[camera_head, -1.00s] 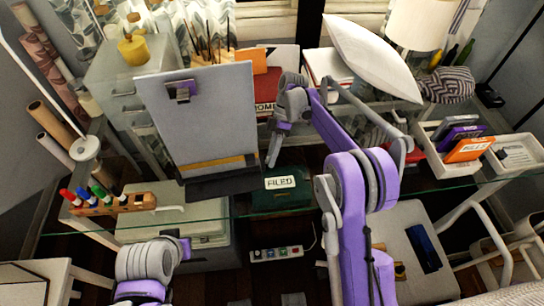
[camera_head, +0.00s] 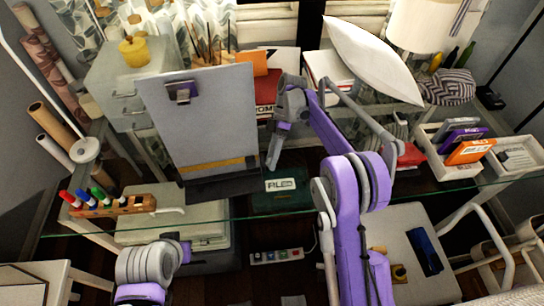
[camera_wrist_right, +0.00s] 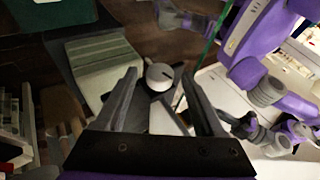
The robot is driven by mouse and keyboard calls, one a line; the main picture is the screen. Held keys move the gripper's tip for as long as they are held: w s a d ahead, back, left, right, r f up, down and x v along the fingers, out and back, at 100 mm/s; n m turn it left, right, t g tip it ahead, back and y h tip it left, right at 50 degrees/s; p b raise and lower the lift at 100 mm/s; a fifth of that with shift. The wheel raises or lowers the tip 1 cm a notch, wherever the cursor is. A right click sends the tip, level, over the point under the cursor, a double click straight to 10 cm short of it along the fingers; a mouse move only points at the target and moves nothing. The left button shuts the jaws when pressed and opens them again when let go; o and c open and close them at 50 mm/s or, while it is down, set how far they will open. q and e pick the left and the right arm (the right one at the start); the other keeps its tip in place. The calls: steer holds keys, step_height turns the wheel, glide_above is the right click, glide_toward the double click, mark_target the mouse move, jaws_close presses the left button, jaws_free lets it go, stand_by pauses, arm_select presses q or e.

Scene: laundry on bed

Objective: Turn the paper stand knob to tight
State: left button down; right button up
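The paper stand (camera_head: 215,130) is a tilted grey board with a clip at its top and a wooden strip near its bottom. It stands on the glass desk. My right gripper (camera_head: 275,150) points down beside the board's right edge. In the right wrist view my right gripper (camera_wrist_right: 160,72) is open, its two dark fingers apart. A round pale knob (camera_wrist_right: 160,76) with a dark pointer line shows between the fingertips, and no contact is visible. The knob is hidden in the head view. My left arm is at the lower left, its gripper out of view.
A dark green box labelled FILED (camera_head: 282,195) is close right of the stand. A wooden pen holder (camera_head: 115,205) is at left. A white tray (camera_head: 450,168) with boxes is at right. A white pillow (camera_head: 370,60) leans at the back.

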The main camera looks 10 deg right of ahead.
steer(key=v, duration=0.5)
steer(key=shift+w+d+r, duration=0.25)
steer(key=shift+w+r, duration=0.1)
steer(key=shift+w, duration=0.05)
steer(key=shift+w+d+r, duration=0.2)
steer(key=shift+w+r, duration=0.05)
steer(key=shift+r, duration=0.3)
